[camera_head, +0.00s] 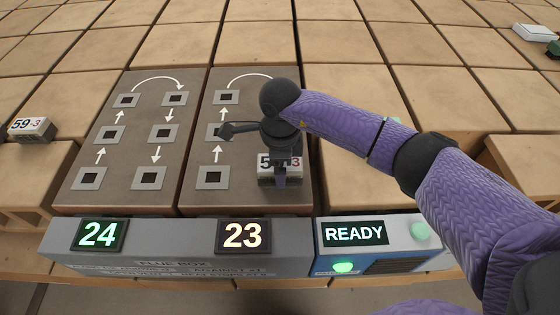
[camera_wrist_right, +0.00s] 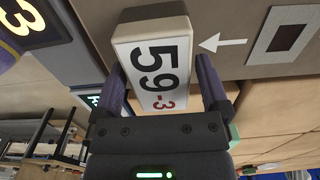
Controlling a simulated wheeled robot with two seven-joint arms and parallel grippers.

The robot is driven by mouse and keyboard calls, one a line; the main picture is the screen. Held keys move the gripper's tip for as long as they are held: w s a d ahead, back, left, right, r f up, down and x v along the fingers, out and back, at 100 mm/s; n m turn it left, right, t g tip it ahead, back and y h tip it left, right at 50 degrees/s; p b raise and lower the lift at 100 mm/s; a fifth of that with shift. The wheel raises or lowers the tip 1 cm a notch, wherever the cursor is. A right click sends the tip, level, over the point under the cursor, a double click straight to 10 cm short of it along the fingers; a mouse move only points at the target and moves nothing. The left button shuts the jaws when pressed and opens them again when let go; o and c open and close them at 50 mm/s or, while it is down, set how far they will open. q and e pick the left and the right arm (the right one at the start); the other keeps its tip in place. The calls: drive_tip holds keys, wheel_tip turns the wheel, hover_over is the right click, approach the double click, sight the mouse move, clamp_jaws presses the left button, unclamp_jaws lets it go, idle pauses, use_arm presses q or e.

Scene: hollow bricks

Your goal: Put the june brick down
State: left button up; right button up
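A pale brick labelled 59-3 (camera_head: 268,170) is between the fingers of my right gripper (camera_head: 281,172), over the lower right of the pad behind the 23 display. In the right wrist view the brick (camera_wrist_right: 160,62) has a finger along each side, and the right gripper (camera_wrist_right: 163,88) appears shut on it. The slot under it is hidden, and I cannot tell whether the brick touches the pad. Another pale brick marked 59-3 (camera_head: 32,129) lies at the far left. Nothing visible reads "june". My left gripper is not in view.
The 23 pad (camera_head: 210,203) and the 24 pad (camera_head: 110,196) have dark square slots joined by white arrows. A white block (camera_head: 532,32) lies far right.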

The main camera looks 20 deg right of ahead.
drive_tip(key=shift+r, duration=0.25)
wheel_tip(320, 180, up, 12)
drive_tip(key=p, duration=0.2)
drive_tip(key=shift+f, duration=0.1)
idle(0.8)
